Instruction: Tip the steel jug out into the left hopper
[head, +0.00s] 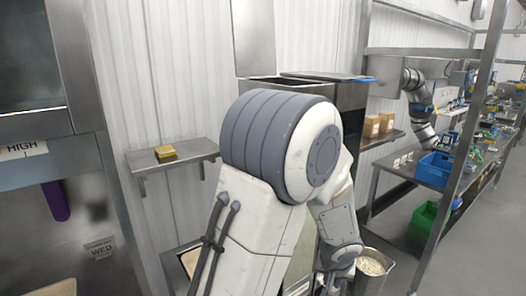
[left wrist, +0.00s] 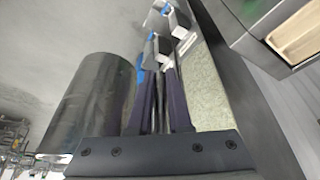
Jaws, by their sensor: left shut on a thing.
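The steel jug (head: 371,285) is at the bottom of the head view, just right of my left gripper (head: 337,280). It looks about upright, with pale rice (head: 369,265) inside near its mouth. In the left wrist view the jug (left wrist: 88,105) is a dark shiny cylinder beside the fingers. My left gripper (left wrist: 165,100) is shut on the jug, seemingly at its handle; the exact grip is hard to see. Behind my arm stands the steel hopper unit: the left hopper (head: 272,79) shows a dark open top, and a lid with a blue edge (head: 330,76) is at its right. My arm hides much of its front.
A wall shelf (head: 190,158) with a yellow block (head: 165,153) is left of my arm. Brown boxes (head: 379,125) stand on a right shelf. A bench (head: 425,175) with a blue bin (head: 436,167) and another robot arm (head: 418,100) are farther right. Grey floor is clear at lower right.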

